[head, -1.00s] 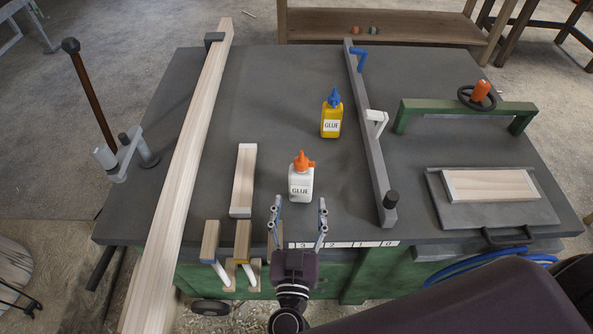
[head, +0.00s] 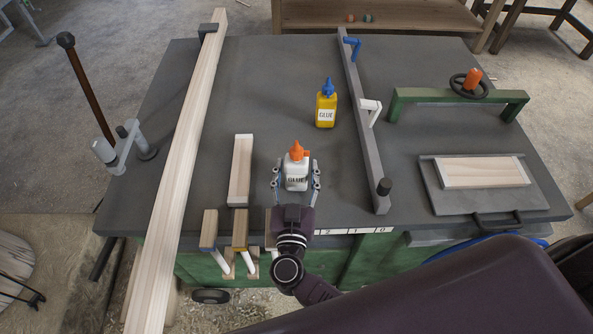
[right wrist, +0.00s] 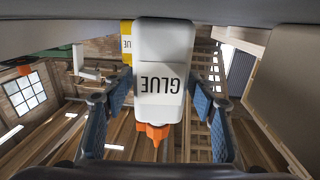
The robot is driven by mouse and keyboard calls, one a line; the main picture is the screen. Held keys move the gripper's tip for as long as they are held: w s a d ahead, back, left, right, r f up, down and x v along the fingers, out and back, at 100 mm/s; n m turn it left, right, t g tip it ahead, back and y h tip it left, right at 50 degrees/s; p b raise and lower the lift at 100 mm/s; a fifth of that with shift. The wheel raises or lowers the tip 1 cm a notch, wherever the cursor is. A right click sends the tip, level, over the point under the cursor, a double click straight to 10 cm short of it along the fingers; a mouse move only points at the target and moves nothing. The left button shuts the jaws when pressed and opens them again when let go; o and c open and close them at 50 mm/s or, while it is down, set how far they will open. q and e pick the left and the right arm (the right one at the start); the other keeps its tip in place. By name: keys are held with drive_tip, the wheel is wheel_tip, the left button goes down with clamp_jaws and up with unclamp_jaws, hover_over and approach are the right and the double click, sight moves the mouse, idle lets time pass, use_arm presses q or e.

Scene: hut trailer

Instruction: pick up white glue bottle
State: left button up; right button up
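The white glue bottle (head: 296,176), with an orange cap, stands upright on the dark workbench top (head: 270,100). My right gripper (head: 296,168) is open, with one finger on each side of the bottle. In the right wrist view the white bottle (right wrist: 163,60) appears upside down between the blue finger pads. A gap shows at the left pad; contact at the right pad is unclear. My left gripper is not in view.
A yellow glue bottle (head: 326,108) with a blue cap stands behind the white one. A short wood block (head: 240,170) and a long plank (head: 190,140) lie to the left. A grey bar clamp (head: 362,130) lies to the right. Mallets (head: 209,230) hang at the front edge.

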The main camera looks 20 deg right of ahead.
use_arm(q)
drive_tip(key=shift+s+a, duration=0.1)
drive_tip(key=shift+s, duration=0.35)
use_arm(e)
drive_tip(key=shift+r, duration=0.1)
drive_tip(key=c, duration=1.2)
drive_tip(key=shift+o, duration=0.2)
wheel_tip(320, 180, up, 20)
drive_tip(key=p, duration=0.5)
drive_tip(key=shift+f, duration=0.25)
use_arm(q)
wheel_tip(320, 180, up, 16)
drive_tip(key=p, duration=1.1)
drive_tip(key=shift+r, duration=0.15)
use_arm(e)
wheel_tip(320, 180, up, 8)
drive_tip(key=shift+r, duration=0.2)
